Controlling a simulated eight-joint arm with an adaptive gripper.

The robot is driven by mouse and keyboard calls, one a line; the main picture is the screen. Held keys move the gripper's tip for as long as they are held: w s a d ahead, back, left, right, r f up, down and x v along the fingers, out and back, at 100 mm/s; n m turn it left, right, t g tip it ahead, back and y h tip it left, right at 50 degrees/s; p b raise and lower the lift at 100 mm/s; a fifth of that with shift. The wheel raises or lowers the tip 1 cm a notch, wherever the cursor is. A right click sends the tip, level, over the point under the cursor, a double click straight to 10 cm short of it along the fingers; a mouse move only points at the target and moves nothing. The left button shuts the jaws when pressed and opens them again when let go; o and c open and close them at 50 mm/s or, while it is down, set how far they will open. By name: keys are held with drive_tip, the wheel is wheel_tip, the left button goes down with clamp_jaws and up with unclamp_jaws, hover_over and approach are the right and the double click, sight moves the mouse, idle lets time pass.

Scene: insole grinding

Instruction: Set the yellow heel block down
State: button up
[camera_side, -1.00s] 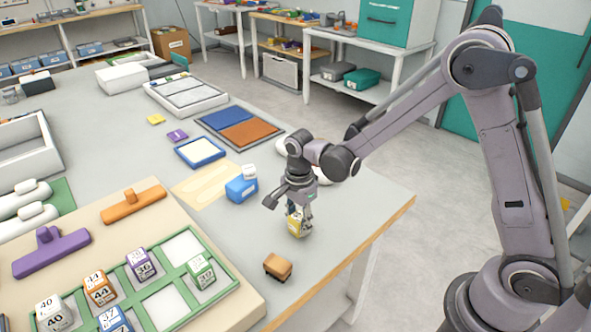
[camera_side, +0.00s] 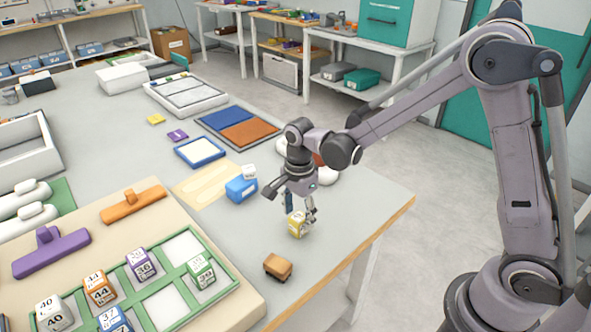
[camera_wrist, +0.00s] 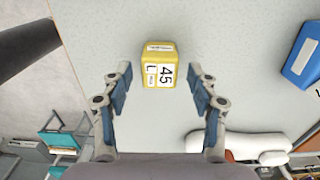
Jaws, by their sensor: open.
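The yellow heel block (camera_side: 296,224) stands on the grey table near its right edge. In the wrist view the yellow block (camera_wrist: 159,65) shows a white label reading 45 and L. My gripper (camera_side: 301,212) is just above and around the block's upper part in the side view. In the wrist view my gripper (camera_wrist: 161,84) has its two fingers spread wide, with clear gaps on both sides of the block. The fingers do not touch it there.
A small brown block (camera_side: 278,267) sits in front of the yellow one. A blue block (camera_side: 241,189) with a white piece stands to the left. A green-framed tray (camera_side: 232,283) with numbered blocks is at the front left. The table's wooden edge (camera_side: 385,227) runs close on the right.

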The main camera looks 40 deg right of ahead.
sight(299, 217)
wheel_tip(299, 217, up, 9)
drive_tip(key=s+d+r+n+t, duration=0.2)
drive_tip(key=s+d+n+t, duration=0.1)
drive_tip(key=s+n, duration=0.4)
drive_tip(key=s+d+r+n+t, duration=0.3)
drive_tip(key=s+n, duration=0.3)
drive_tip(key=n, duration=0.5)
drive_tip(key=shift+s+t, duration=0.4)
drive_tip(key=shift+t, duration=0.2)
